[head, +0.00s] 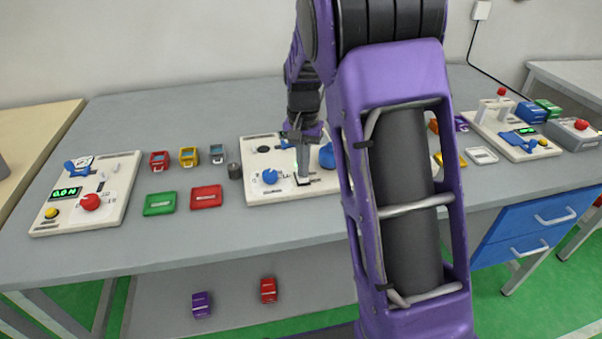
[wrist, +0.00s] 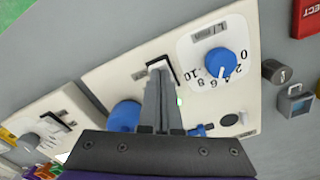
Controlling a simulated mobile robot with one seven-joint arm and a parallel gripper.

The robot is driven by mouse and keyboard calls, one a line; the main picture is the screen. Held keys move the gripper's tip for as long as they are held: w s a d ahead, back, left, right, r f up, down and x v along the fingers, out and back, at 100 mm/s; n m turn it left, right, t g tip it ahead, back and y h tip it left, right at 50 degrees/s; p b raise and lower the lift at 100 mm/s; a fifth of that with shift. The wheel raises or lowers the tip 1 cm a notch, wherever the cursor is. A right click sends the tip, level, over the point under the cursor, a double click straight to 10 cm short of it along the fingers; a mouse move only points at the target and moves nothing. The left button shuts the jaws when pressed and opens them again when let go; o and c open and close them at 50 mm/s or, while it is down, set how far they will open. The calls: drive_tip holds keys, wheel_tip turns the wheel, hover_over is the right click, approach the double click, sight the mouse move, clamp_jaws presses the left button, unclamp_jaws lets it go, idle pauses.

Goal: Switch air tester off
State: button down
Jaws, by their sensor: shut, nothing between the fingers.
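A cream panel (head: 254,193) with a blue dial (head: 270,176) sits mid-bench; I take it to be the air tester. In the wrist view the panel (wrist: 108,82) shows the dial (wrist: 220,62) with an L/min label and a 0 to 10 scale. A white switch (wrist: 158,66) in a black frame stands beside the dial. My gripper (wrist: 161,82) is shut and empty, its tips at the switch and partly covering it; I cannot tell whether they touch. In the head view my gripper (head: 303,178) points down over the panel. The switch's position is unclear.
A blue round part (wrist: 124,115) stands on the panel close beside my fingers. Another panel (head: 112,197) with a green display is at left, and a third (head: 515,150) at right. Green (head: 160,203) and red (head: 206,197) cases lie left of the middle panel.

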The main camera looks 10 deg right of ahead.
drive_tip(key=shift+f, duration=0.3)
drive_tip(key=shift+r, duration=0.15)
wheel_tip(320, 180, up, 7)
drive_tip(key=p, duration=0.5)
drive_tip(key=shift+p, duration=0.35)
